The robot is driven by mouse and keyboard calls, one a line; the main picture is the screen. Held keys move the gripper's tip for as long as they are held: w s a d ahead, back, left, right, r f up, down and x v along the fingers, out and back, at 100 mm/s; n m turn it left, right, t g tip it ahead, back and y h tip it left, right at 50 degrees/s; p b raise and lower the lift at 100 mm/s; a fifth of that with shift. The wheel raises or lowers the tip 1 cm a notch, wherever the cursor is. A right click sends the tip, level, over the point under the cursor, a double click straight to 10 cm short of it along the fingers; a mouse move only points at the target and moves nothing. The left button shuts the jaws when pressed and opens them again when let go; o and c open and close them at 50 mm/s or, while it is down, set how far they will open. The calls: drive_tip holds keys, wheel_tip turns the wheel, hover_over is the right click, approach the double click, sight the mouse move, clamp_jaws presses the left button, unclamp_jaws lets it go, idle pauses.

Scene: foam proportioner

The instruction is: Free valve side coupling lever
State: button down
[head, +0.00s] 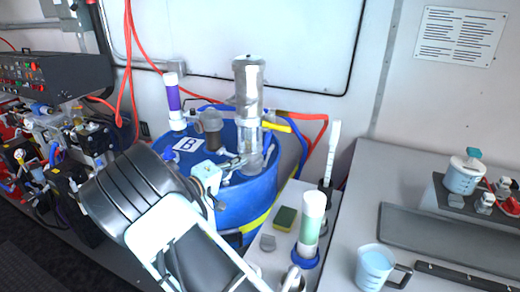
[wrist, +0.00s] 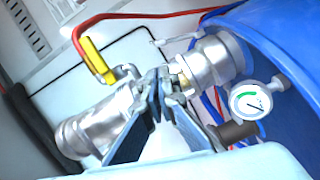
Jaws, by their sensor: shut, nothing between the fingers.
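In the wrist view my gripper (wrist: 160,82) is shut, its dark fingertips together in front of the metal pipework. A silver coupling (wrist: 212,62) lies just right of the fingertips, next to the blue drum. A thin pale lever (wrist: 178,40) sticks out at its upper left. The valve (wrist: 95,122) is the silver body at left, with a yellow handle (wrist: 97,60). The fingers cover part of the joint between valve and coupling, and I cannot tell whether they touch a lever. In the head view my arm hides most of this spot.
A round pressure gauge (wrist: 255,100) sits close right of the fingers. The blue drum (head: 262,195) carries a tall clear cylinder (head: 249,100). Red, yellow and blue hoses run behind it. A green-filled tube (head: 311,225) and sponge (head: 285,218) stand right of it.

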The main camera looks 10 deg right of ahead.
sight(261, 150)
drive_tip(key=p+x, duration=0.2)
drive_tip(key=x, duration=0.8)
drive_tip(key=shift+p, duration=0.3)
drive_tip(key=shift+d+f+b, duration=0.1)
drive_tip(key=shift+f+b, duration=0.05)
drive_tip(key=shift+b, duration=0.4)
drive_tip(key=shift+b, duration=0.35)
